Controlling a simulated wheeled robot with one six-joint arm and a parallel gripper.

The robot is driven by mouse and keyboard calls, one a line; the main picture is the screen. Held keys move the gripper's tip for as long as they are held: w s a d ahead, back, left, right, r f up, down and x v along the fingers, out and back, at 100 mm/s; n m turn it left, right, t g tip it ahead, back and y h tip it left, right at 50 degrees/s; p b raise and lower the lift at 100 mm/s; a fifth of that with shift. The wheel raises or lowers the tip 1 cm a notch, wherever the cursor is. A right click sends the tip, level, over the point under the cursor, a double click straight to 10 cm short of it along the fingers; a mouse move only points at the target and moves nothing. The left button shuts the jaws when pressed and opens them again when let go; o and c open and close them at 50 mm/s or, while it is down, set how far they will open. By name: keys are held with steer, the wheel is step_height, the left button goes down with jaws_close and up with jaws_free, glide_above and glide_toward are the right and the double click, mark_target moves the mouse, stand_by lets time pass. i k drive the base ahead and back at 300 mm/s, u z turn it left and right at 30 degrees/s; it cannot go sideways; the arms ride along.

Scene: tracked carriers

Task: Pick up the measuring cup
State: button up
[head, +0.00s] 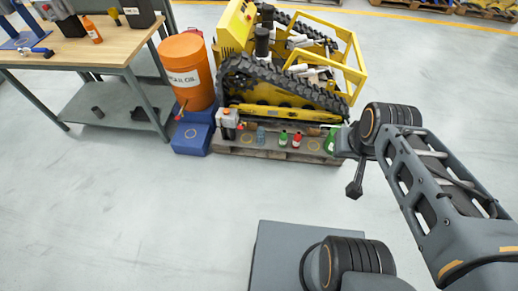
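I cannot surely pick out the measuring cup in the head view. Several small items stand in a row along the front of the low pallet (262,152): a small bluish item (261,135), a green item (283,138), a red and white item (297,140) and a larger green item (331,141). They are too small to tell in detail. My gripper (355,190) hangs at the end of my arm, over the floor, in front of and to the right of the pallet and apart from these items. Its fingers are too small and dark to read.
A yellow tracked carrier (275,90) stands on the pallet behind the items. An orange drum (185,70) and blue boxes (192,138) stand at its left. A wooden-topped workbench (85,48) is at upper left. The floor in front is clear.

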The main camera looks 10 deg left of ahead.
mark_target(261, 132)
steer(key=z, duration=0.05)
steer(key=k, duration=0.6)
steer(key=u, duration=1.05)
steer(key=i, duration=0.8)
steer(key=u, duration=0.55)
steer(key=i, duration=1.05)
steer(key=z, duration=0.95)
steer(key=i, duration=0.85)
steer(key=z, duration=0.8)
